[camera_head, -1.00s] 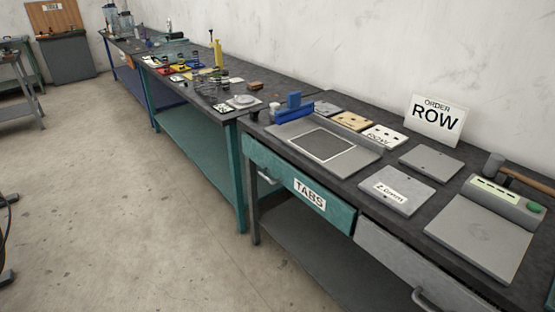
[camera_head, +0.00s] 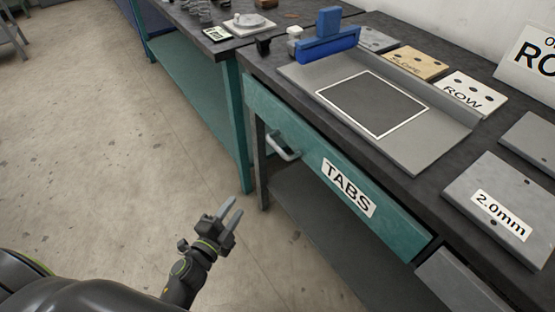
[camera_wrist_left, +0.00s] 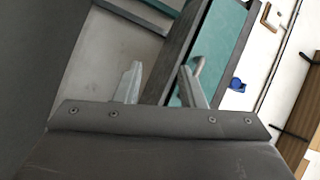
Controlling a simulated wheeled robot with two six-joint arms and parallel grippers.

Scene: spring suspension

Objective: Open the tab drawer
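The teal tab drawer (camera_head: 400,232) with a white "TABS" label (camera_head: 348,187) is shut under the bench top. Its grey bar handle (camera_head: 283,147) is at the drawer's left end. My left gripper (camera_head: 231,214) is open and empty, below and left of the handle and apart from it. In the left wrist view the two fingers of my left gripper (camera_wrist_left: 160,85) are spread, with the handle (camera_wrist_left: 199,68) appearing behind the right finger. My right gripper is not in view.
The bench top (camera_head: 425,166) holds a grey tray with a framed dark panel (camera_head: 372,103), a blue block (camera_head: 328,38) and several plates. A grey drawer (camera_head: 458,284) is right of the teal one. A teal-legged bench stands left. The floor (camera_head: 120,140) before the bench is clear.

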